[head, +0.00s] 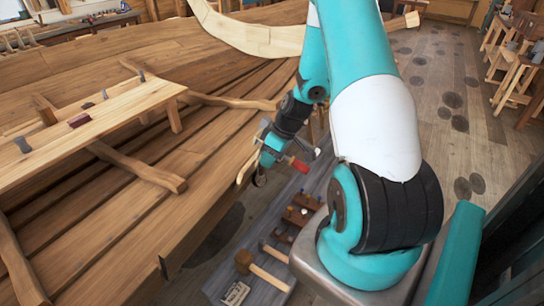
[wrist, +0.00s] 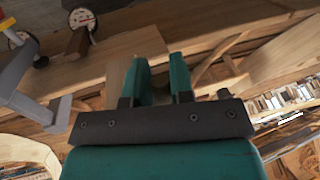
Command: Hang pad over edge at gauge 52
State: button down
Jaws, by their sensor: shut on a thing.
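My gripper (head: 262,165) is at the outer edge of the hull (head: 200,205) in the head view. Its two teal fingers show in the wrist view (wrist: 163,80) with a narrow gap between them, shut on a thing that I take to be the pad. A tan piece (head: 246,167) beside the fingers looks like part of it; most is hidden. A grey clamp with a red handle (head: 300,166) is close by my gripper, and its grey body shows in the wrist view (wrist: 28,95). Round gauge dials (wrist: 82,17) stand on the wood at upper left there; their numbers are unreadable.
A plank bench (head: 90,120) with small tools lies across the hull at left.

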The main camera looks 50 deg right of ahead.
jog(key=w+f+b, duration=0.3)
jog(key=f+b, duration=0.3)
jog(key=f, duration=0.3)
jog(key=shift+w+a+f+b, duration=0.15)
jog(key=shift+a+f+b, duration=0.1)
jog(key=shift+a+b, duration=0.1)
jog(key=shift+w+f, duration=0.1)
jog(key=shift+f, duration=0.15)
dwell(0.4)
jog(key=c, duration=0.9)
grip_release()
jog(key=b+v, duration=0.4)
jog(key=v, duration=1.3)
jog(key=shift+r, duration=0.2)
